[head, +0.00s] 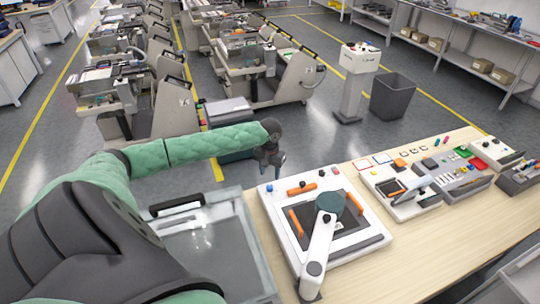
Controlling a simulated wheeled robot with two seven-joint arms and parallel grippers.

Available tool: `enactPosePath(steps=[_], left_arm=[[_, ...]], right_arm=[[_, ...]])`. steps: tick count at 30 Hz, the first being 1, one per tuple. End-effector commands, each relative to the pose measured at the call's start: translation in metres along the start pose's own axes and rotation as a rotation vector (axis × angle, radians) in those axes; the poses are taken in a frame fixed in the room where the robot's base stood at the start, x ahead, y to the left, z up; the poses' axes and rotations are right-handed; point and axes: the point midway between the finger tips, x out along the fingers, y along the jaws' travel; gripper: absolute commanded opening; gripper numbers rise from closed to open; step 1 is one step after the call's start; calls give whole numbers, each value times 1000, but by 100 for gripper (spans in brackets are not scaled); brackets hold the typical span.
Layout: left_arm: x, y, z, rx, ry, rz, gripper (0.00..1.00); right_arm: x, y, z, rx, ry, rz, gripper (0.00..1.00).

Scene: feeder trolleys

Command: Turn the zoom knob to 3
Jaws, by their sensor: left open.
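A white device (277,199) with a dark plate and orange bars stands at the near end of the wooden table. A white arm (320,245) reaches over it, ending in a dark teal round head (331,203). A small grey round part (314,268) is on the near end of that arm. Small dark knobs and a red one (335,170) sit along the device's far edge. I cannot tell which part is the zoom knob, and no scale is readable. My left gripper (277,161) is open and empty, above and beyond the device's far left corner. My right gripper is out of view.
More devices and small coloured parts fill the right of the wooden table (372,281). A glass-topped box (210,245) stands left of it. Beyond are a grey bin (393,96), a white pedestal (353,85) and feeder trolleys (273,75). The near table strip is bare.

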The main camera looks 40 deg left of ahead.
Motion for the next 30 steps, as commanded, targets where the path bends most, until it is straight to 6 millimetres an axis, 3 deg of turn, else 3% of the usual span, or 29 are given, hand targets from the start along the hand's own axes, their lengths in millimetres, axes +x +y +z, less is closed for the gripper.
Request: enactPosePath(steps=[15, 28, 30], left_arm=[[62, 0, 0, -1, -2, 0, 46], [74, 0, 0, 0, 0, -1, 46], [74, 0, 0, 0, 0, 0, 33]], right_arm=[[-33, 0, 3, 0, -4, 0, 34], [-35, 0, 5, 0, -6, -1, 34], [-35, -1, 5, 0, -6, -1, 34]])
